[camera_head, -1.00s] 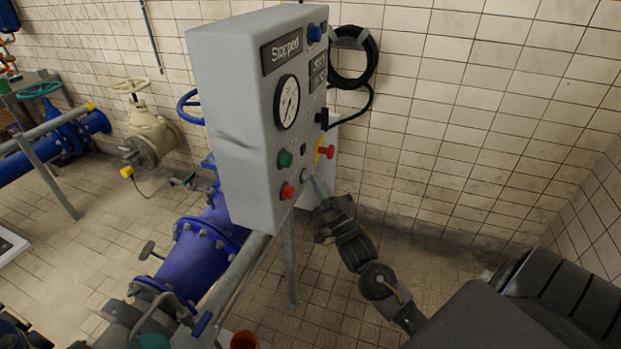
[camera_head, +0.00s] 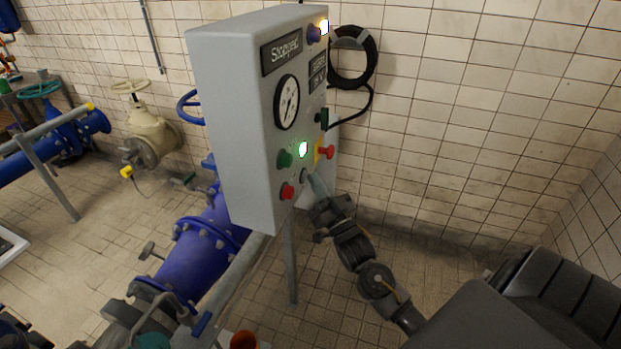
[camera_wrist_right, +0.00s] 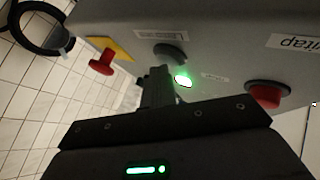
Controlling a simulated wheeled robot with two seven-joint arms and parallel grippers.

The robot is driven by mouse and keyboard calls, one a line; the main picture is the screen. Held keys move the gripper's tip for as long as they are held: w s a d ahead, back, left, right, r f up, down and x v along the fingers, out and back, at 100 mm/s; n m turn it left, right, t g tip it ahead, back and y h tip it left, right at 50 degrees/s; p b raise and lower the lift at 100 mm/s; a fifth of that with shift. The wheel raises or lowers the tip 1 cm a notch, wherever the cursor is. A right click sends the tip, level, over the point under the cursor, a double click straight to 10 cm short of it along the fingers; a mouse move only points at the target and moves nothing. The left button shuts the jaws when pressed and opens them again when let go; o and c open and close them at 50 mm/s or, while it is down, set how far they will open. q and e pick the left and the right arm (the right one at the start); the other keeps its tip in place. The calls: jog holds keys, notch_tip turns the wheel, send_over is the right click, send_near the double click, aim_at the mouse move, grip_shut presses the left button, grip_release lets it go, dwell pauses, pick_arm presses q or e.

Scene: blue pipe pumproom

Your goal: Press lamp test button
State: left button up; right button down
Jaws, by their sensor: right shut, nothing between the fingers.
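The grey control cabinet (camera_head: 232,120) stands on a post, with its button panel facing right. The small grey round button (camera_head: 304,175) low on the panel is the lamp test button. It also shows in the right wrist view (camera_wrist_right: 170,54), beside a label only partly legible. My right gripper (camera_head: 316,184) is shut and empty, its fingertips right at this button; I cannot tell whether they touch. In the right wrist view its fingers (camera_wrist_right: 158,82) point at the button. A green lamp (camera_head: 303,149) and a whitish lamp (camera_head: 324,26) are lit. My left gripper is not in view.
A red mushroom button (camera_head: 326,152) on a yellow plate, a green button (camera_head: 285,159) and a red button (camera_head: 287,191) sit close around the fingertips. A black cable coil (camera_head: 354,58) hangs on the tiled wall. Blue pipework (camera_head: 200,250) runs below left.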

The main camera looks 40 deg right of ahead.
jog(key=shift+w+a, duration=0.15)
jog(key=shift+w, duration=0.1)
jog(key=shift+s, duration=0.2)
jog(key=shift+s+d, duration=0.2)
jog(key=shift+d, duration=0.05)
jog(key=s+d, duration=0.1)
jog(key=s, duration=0.1)
jog(key=s+d+p, duration=0.1)
jog(key=s+d, duration=0.1)
jog(key=s, duration=0.1)
jog(key=shift+d+p, duration=0.2)
jog(key=shift+p, duration=0.1)
dwell(0.3)
jog(key=shift+w, duration=0.1)
dwell(0.7)
